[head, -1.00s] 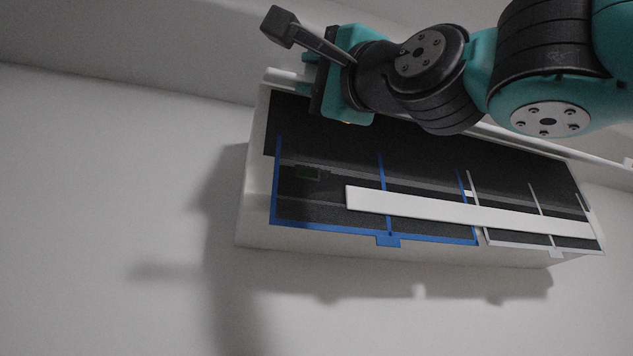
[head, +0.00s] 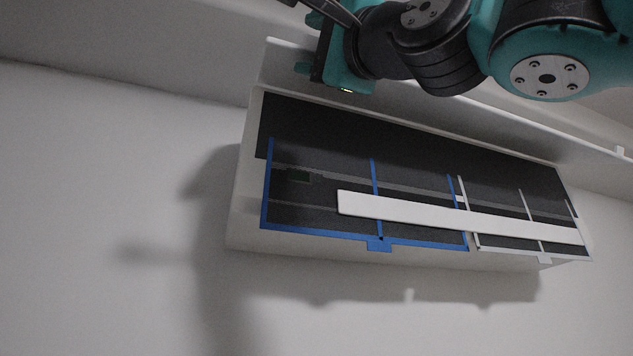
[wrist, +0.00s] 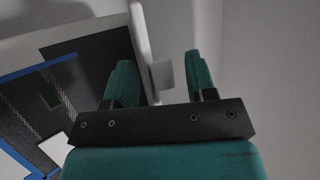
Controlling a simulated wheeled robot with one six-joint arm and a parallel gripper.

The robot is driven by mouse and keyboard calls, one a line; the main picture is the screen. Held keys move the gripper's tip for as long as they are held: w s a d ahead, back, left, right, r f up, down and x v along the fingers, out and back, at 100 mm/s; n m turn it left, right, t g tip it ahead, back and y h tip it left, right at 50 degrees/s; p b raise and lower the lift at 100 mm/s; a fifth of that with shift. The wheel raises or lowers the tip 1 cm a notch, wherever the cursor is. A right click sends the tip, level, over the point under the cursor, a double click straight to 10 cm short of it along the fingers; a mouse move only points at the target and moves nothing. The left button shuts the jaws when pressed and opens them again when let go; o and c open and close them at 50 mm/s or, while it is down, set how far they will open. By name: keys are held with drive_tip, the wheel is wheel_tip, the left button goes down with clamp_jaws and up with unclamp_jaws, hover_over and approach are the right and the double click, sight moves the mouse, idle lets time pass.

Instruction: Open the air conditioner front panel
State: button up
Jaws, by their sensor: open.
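The air conditioner (head: 240,220) hangs on the wall, its dark inside and filters bare. Its white front panel (head: 480,125) is swung up along the top edge and stands out from the body. My gripper (head: 310,45) is at the panel's left end in the head view. In the wrist view, my gripper (wrist: 162,82) is open, with the edge of the front panel (wrist: 141,40) and a small tab running between its two teal fingers. The edge lies closer to the left finger; I cannot tell whether they touch.
A blue-framed filter (head: 320,234) and a white-framed filter (head: 505,247) sit in the body, with a white bar (head: 400,208) across them. The wall below and left is clear. The ceiling is close above my arm.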

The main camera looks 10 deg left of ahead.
drive_tip(key=b+v, duration=1.4)
drive_tip(key=v, duration=0.3)
drive_tip(key=shift+d, duration=0.15)
drive_tip(key=w+a+f+n+g+h, duration=0.1)
drive_tip(key=w+a+f+h, duration=0.2)
drive_tip(key=w+f, duration=0.35)
drive_tip(key=w+a+f+n+h, duration=0.1)
drive_tip(key=w+a+f+h, duration=0.25)
drive_tip(key=f, duration=0.65)
drive_tip(key=w+d+f+n+g+h, duration=0.1)
drive_tip(key=w+f+g+h, duration=0.15)
drive_tip(key=f, duration=0.85)
drive_tip(key=w+d+f+n+g+h, duration=0.15)
drive_tip(key=f+h, duration=0.25)
drive_tip(key=f, duration=0.6)
drive_tip(key=s+d+f+n+g+h, duration=0.15)
drive_tip(key=d+f, duration=0.25)
drive_tip(key=f, duration=0.6)
drive_tip(key=s+d+f+n+g+h, duration=0.1)
drive_tip(key=d+f+g+h, duration=0.2)
drive_tip(key=f, duration=0.6)
drive_tip(key=s+d+f+g+h, duration=0.1)
drive_tip(key=s+d+f, duration=0.2)
drive_tip(key=s+f, duration=0.1)
drive_tip(key=s+d+f+n+g, duration=0.1)
drive_tip(key=s+d+f+g, duration=0.1)
drive_tip(key=f, duration=0.4)
drive_tip(key=shift+s+d+f+h, duration=0.3)
drive_tip(key=shift+s+d+h, duration=0.05)
drive_tip(key=shift+s+d, duration=0.6)
